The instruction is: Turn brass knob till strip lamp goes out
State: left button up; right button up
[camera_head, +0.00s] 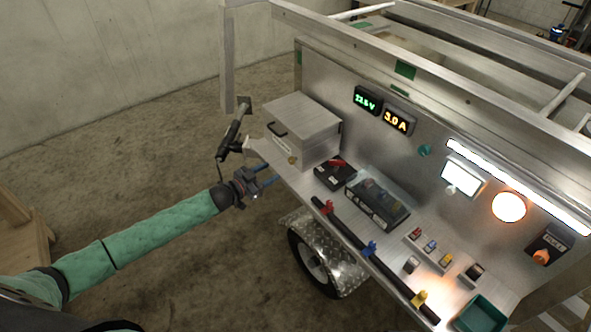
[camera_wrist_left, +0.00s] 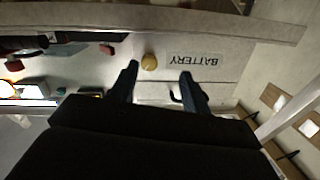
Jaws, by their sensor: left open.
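The brass knob (camera_head: 292,160) is on the lower front of a silver box on the trailer's shelf. In the left wrist view the round brass knob (camera_wrist_left: 149,62) shows beside an upside-down BATTERY label (camera_wrist_left: 193,60). The strip lamp (camera_head: 515,185) on the upright panel glows white. My left gripper (camera_head: 265,178) is open and empty, a little short of the box. In its wrist view the fingertips (camera_wrist_left: 159,71) straddle the knob's line, with the knob nearer the left finger and apart from both. My right gripper is not in view.
The silver box (camera_head: 305,125) has a black handle.

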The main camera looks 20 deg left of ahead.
aim_at(290, 162)
pick_arm(q)
jog(key=shift+n+h, duration=0.5)
jog(key=shift+h, duration=0.2)
jog(key=w+d, duration=0.1)
jog(key=d, duration=0.1)
jog(key=w+d+r+p, duration=0.1)
jog(key=w, duration=0.1)
jog(key=w+d+p, duration=0.1)
jog(key=w+d, duration=0.1)
jog(key=shift+w+d+r, duration=0.15)
jog(key=shift+d+r, duration=0.15)
jog(key=shift+w+d+f, duration=0.1)
jog(key=shift+w, duration=0.05)
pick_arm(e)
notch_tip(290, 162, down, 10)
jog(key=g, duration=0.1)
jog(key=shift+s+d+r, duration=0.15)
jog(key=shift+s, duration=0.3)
pick_arm(q)
jog(key=c, duration=0.9)
jog(key=shift+c, duration=0.3)
